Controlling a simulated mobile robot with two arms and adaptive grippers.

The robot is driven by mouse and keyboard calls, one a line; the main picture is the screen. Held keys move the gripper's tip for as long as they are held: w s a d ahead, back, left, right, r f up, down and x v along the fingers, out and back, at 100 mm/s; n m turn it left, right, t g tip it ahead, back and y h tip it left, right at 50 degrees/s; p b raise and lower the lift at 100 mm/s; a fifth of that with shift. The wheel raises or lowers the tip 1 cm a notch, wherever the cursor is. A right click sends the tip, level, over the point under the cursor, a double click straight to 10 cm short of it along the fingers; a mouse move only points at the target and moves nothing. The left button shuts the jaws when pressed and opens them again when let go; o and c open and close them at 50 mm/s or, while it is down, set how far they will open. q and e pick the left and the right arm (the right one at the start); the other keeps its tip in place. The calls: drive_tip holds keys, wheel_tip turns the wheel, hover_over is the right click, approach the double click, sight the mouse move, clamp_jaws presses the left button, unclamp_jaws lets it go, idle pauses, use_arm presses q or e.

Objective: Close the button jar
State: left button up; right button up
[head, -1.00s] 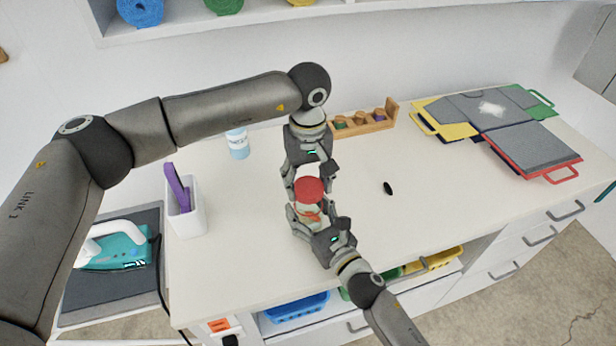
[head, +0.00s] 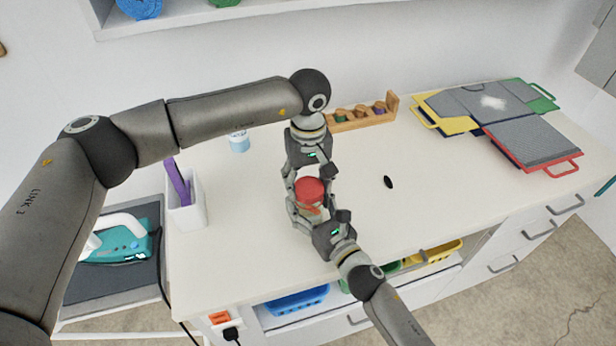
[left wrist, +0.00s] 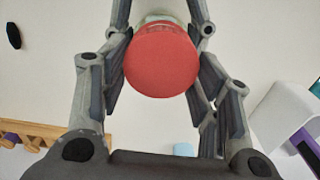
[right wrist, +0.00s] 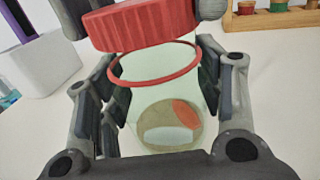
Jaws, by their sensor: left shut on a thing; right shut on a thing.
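The button jar (right wrist: 150,105) is clear, with a red ring around its upper part and a few coloured pieces at its bottom. My right gripper (head: 309,212) is shut around the jar's sides and holds it upright above or on the counter; I cannot tell which. The red lid (head: 309,189) is in my left gripper (head: 303,181), which is shut on its sides. In the right wrist view the lid (right wrist: 142,22) sits over the jar's top, slightly tilted and above the red ring. In the left wrist view the lid (left wrist: 161,62) hides most of the jar.
A small black oval piece (head: 388,182) lies on the white counter (head: 430,195). A white holder with a purple item (head: 187,212) and a blue-white bottle (head: 239,141) stand left. A wooden rack (head: 362,118) is behind.

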use_arm(q)
drive_tip(key=shift+f, duration=0.55)
idle(0.4)
use_arm(e)
clamp_jaws()
use_arm(q)
drive_tip(key=m, duration=0.3)
drive_tip(key=shift+d+m, duration=0.1)
drive_tip(key=shift+m, duration=0.3)
drive_tip(key=m, duration=0.9)
drive_tip(key=shift+d, duration=0.15)
drive_tip(key=o, duration=0.6)
drive_tip(key=shift+s, duration=0.1)
drive_tip(key=shift+o, duration=0.2)
